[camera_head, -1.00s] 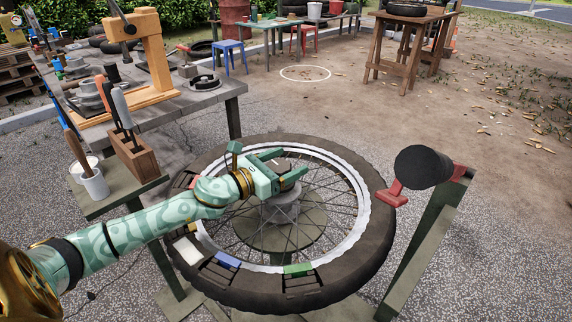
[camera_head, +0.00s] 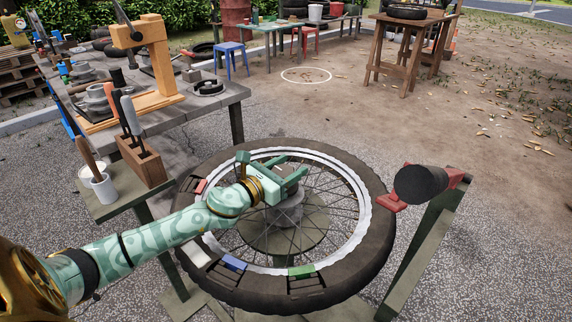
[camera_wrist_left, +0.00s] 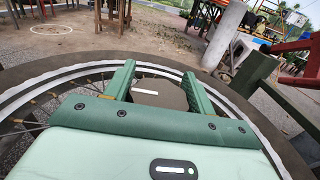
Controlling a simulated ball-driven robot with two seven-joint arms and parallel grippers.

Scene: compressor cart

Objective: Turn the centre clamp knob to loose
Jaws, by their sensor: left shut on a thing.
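The centre clamp knob (camera_wrist_left: 150,91) is a dark round knob with a pale line on its top, at the hub of the wheel. My left gripper (camera_wrist_left: 158,88) is shut on it, with one green finger on each side. In the head view the left gripper (camera_head: 292,168) reaches over the wheel's hub, and the grey knob (camera_head: 291,187) shows partly beside the fingers. The spoked wheel with its black tyre (camera_head: 372,235) lies flat around the clamp. My right gripper is not in view.
A black roller with red brackets (camera_head: 421,184) stands on a post at the right. A wooden tool block (camera_head: 142,163) and a white cup (camera_head: 104,187) stand on a small shelf at the left.

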